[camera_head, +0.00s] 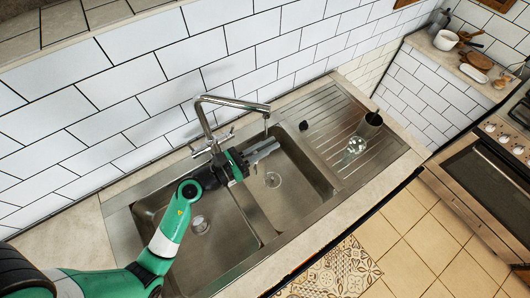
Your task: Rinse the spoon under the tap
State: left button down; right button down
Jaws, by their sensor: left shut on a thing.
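My left gripper (268,149) reaches over the double sink (254,213) from the left. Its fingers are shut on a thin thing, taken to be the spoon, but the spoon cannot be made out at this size. The metal tap (205,121) stands at the sink's back edge, and its spout bends right and ends just above my fingers. I cannot tell whether water runs from it. My right gripper is not in view.
The tiled wall (150,75) rises close behind the tap. An oven (490,165) stands at the far right.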

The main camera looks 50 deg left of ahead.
pick_arm(q)
jog(key=w+a+f+b, duration=0.2)
jog(key=w+a+b, duration=0.3)
jog(key=w, duration=0.4)
jog(key=shift+a, duration=0.25)
jog(key=shift+w+d, duration=0.1)
jog(key=shift+d, duration=0.05)
dwell(0.4)
jog(key=shift+w+d+f, duration=0.1)
jog(key=shift+w+d, duration=0.15)
jog(key=shift+d, duration=0.2)
jog(key=shift+s+a, duration=0.1)
jog(key=shift+a, duration=0.05)
jog(key=shift+s+a, duration=0.25)
jog(key=shift+a, duration=0.2)
jog(key=shift+w+d+p, duration=0.35)
jog(key=shift+d+p, duration=0.15)
jog(key=shift+d, duration=0.05)
jog(key=shift+s+a, duration=0.1)
jog(key=shift+a, duration=0.05)
